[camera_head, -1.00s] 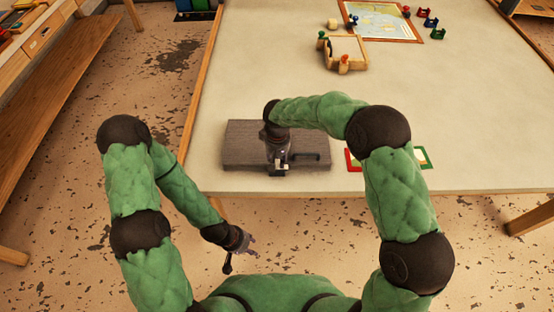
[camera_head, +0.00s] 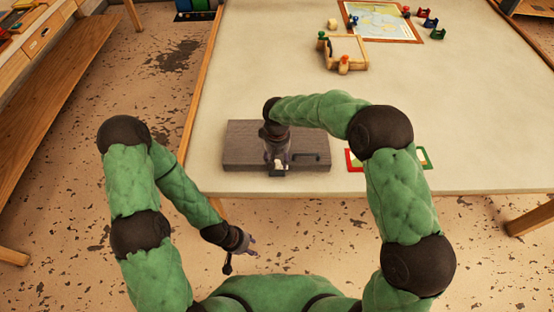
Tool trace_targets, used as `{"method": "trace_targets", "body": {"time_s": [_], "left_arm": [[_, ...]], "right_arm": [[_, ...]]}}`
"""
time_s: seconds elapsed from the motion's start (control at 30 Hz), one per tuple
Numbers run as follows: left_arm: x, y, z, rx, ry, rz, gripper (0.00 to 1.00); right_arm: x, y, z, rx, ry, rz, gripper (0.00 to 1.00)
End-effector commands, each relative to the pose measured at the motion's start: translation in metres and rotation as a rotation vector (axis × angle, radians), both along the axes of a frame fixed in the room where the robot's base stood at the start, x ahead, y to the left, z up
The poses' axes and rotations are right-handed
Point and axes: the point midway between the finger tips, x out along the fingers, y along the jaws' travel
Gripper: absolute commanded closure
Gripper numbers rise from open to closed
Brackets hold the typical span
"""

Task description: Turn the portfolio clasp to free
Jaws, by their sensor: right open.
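The portfolio (camera_head: 240,145) is a flat grey case lying near the front edge of the table. A dark handle-like bar (camera_head: 308,156) shows on its right part. My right gripper (camera_head: 278,168) points down over the middle of the portfolio's front edge and is open. A small pale and dark piece, perhaps the clasp, shows at its fingertips; the gripper covers most of it, so its angle and any contact cannot be told. My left gripper (camera_head: 246,250) hangs off the table at lower left, away from the portfolio; its fingers are too small to judge.
A wooden tray (camera_head: 346,50), a framed map (camera_head: 383,20) and several small coloured pieces (camera_head: 438,34) are at the back. The table (camera_head: 450,120) is clear between.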

Motion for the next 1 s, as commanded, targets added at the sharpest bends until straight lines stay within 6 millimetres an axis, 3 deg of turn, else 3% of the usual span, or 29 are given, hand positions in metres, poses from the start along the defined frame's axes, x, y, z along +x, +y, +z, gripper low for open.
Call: {"method": "trace_targets", "body": {"time_s": [0.5,0.7,1.0], "left_arm": [[0.000,0.000,0.000,0.000,0.000,0.000,0.60],[0.000,0.000,0.000,0.000,0.000,0.000,0.60],[0.000,0.000,0.000,0.000,0.000,0.000,0.60]], "right_arm": [[0.001,0.000,0.093,0.001,-0.002,0.000,0.48],[0.000,0.000,0.108,0.000,0.000,-0.001,0.48],[0.000,0.000,0.110,0.000,0.000,0.000,0.48]]}}
